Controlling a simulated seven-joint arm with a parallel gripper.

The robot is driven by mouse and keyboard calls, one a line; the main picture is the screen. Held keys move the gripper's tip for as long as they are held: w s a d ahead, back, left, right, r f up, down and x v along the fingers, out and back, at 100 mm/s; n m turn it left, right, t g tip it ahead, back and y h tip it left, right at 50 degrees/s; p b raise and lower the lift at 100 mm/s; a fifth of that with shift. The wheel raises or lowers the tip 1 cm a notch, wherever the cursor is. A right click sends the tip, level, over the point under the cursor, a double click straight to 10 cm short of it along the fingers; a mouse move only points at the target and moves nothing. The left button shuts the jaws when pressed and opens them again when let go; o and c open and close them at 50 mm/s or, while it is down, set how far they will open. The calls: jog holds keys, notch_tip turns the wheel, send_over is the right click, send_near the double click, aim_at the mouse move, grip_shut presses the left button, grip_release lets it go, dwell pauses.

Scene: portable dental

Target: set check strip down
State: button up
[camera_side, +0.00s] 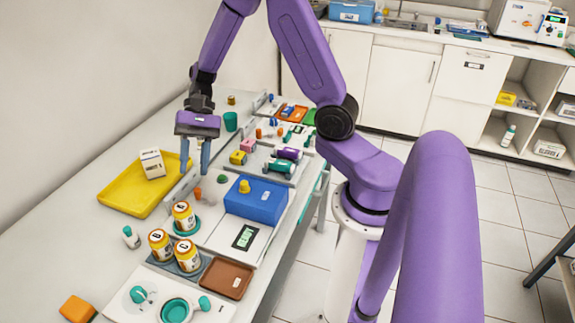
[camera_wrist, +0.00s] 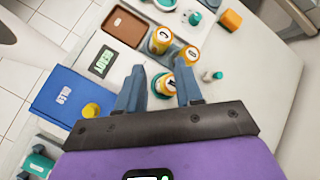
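I cannot pick out the check strip with certainty. A small dark-framed card with a pale green window (camera_side: 244,237) lies flat on the white panel beside the blue box; it also shows in the wrist view (camera_wrist: 102,62). My gripper (camera_side: 195,170) points down above the bench, between the yellow tray and the row of small items. Its two fingers (camera_wrist: 159,92) are apart, and I see nothing held between them. In the wrist view a yellow-labelled jar on a teal ring shows beyond the gap. The card is to the left of the fingers there.
A yellow tray (camera_side: 122,196) carries a white box (camera_side: 152,163). Several labelled jars (camera_side: 160,244) stand near the blue box (camera_side: 262,200), which has a yellow knob on top. A brown tray (camera_side: 227,278) and an orange block (camera_side: 77,309) lie nearer the camera.

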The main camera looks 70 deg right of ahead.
jog(key=s+r+n+t+h, duration=0.1)
jog(key=s+n+h, duration=0.3)
jog(key=s+n, duration=0.6)
jog(key=s+r+n+t+h, duration=0.1)
jog(key=s+r+n+h, duration=0.3)
jog(key=s+n, duration=0.7)
jog(key=shift+s+n, duration=0.3)
jog(key=shift+s, duration=0.2)
